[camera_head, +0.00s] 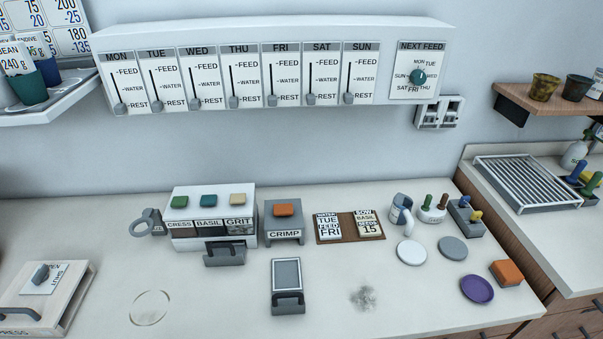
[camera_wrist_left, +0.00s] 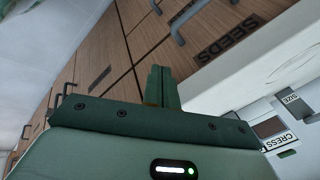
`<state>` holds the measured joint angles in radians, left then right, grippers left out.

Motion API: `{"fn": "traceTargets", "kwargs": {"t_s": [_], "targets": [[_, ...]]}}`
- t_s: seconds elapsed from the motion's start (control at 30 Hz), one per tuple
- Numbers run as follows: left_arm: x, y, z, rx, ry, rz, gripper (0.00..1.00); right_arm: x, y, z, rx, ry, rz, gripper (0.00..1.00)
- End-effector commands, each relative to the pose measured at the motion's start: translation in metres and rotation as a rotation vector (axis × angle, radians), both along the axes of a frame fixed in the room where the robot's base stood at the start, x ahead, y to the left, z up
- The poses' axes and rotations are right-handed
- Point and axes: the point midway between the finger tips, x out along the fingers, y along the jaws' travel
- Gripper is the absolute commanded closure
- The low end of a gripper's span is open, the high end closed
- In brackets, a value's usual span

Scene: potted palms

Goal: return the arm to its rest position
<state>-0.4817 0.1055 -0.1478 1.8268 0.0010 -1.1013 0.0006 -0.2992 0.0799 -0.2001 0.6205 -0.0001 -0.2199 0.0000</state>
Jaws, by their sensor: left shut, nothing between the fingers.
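My left gripper (camera_wrist_left: 162,88) shows in the left wrist view as two green fingers pressed together with nothing between them. It is in front of the wooden drawer fronts, beside the bench's front edge. No arm and no gripper of mine shows in the head view. My right gripper is in neither view.
The bench top (camera_head: 218,290) holds a CRESS, BASIL and GRIT dispenser (camera_head: 210,242), a CRIMP block (camera_head: 284,236), a card board (camera_head: 349,240) and discs. Bare bench lies front left of centre. A drawer labelled SEEDS (camera_wrist_left: 228,40) with a handle (camera_wrist_left: 190,14) is near the gripper.

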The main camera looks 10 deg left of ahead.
Motion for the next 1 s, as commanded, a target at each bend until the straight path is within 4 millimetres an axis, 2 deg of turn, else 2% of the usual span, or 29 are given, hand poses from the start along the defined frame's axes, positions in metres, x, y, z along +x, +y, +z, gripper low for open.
{"fn": "traceTargets", "kwargs": {"t_s": [0.03, 0.13, 0.2, 0.3, 0.4, 0.5, 0.6, 1.0], "targets": [[-0.013, -0.004, -0.032, -0.030, 0.038, 0.009, 1.00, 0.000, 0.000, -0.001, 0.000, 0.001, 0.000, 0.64], [-0.050, -0.011, -0.098, -0.103, 0.110, 0.046, 1.00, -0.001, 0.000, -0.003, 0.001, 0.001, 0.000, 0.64], [-0.085, -0.014, -0.140, -0.152, 0.161, 0.086, 1.00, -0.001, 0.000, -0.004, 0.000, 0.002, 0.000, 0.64], [-0.135, -0.015, -0.182, -0.204, 0.220, 0.149, 1.00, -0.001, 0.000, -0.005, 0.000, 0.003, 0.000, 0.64], [-0.178, -0.012, -0.206, -0.236, 0.263, 0.208, 1.00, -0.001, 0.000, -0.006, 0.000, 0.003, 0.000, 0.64], [-0.207, -0.009, -0.218, -0.250, 0.287, 0.249, 1.00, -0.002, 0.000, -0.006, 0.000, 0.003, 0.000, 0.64], [-0.221, -0.007, -0.222, -0.257, 0.298, 0.270, 1.00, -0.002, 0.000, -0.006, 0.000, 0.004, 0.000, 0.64], [-0.225, -0.006, -0.222, -0.258, 0.301, 0.275, 1.00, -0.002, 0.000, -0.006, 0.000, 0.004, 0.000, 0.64]]}}
